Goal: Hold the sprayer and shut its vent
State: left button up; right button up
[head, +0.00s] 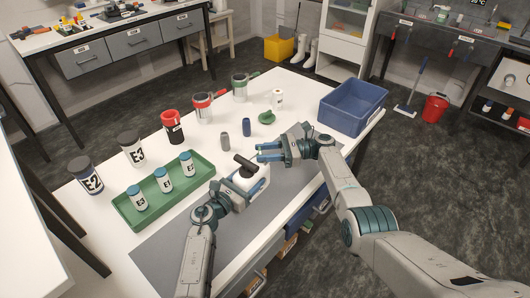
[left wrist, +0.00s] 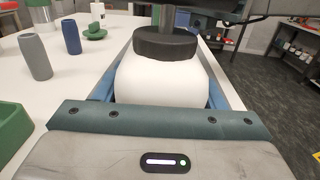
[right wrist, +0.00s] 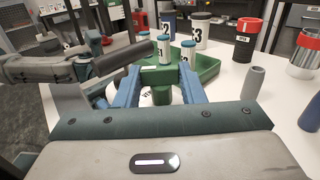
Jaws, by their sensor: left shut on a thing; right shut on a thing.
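The sprayer (head: 247,184) stands on the grey mat, with a white rounded body and a black collar and pump handle (head: 245,163). My left gripper (head: 246,184) is shut around the body; the left wrist view shows the white body (left wrist: 160,80) between its fingers under the black collar (left wrist: 166,43). My right gripper (head: 264,152) reaches in from the right at the sprayer's top, beside the handle. In the right wrist view its blue fingers (right wrist: 158,72) are shut on a part of the sprayer.
A green tray (head: 128,208) with several small labelled bottles stands left of the sprayer. Grey (head: 225,142) and blue (head: 246,127) cylinders stand just behind. A blue bin (head: 352,106) is at the right edge. The grey mat (head: 270,215) is clear to the right.

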jog(key=shift+f, duration=0.1)
jog(key=o, duration=1)
jog(key=d, duration=1.2)
jog(key=shift+w, duration=0.35)
